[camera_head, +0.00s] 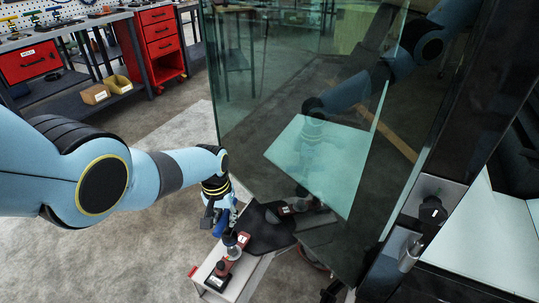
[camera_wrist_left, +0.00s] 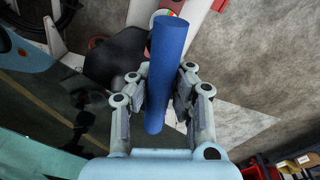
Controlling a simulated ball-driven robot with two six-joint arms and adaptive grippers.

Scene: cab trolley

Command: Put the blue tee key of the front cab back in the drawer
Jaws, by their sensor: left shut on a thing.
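My left gripper (camera_head: 224,218) points down beside the glass cab, over a pale ledge with small devices on it. In the left wrist view my left gripper (camera_wrist_left: 158,95) is shut on the blue tee key (camera_wrist_left: 170,60), whose thick blue bar lies lengthwise between the fingers. Some blue of the key (camera_head: 208,217) shows by the fingers in the head view. Red drawers in a tall cabinet (camera_head: 160,31) and one under a workbench (camera_head: 30,62) stand at the back left; they look shut. My right gripper is not in view.
The cab's dark glass pane (camera_head: 245,100) stands close to the right of my left arm and mirrors an arm. The floor at left is clear.

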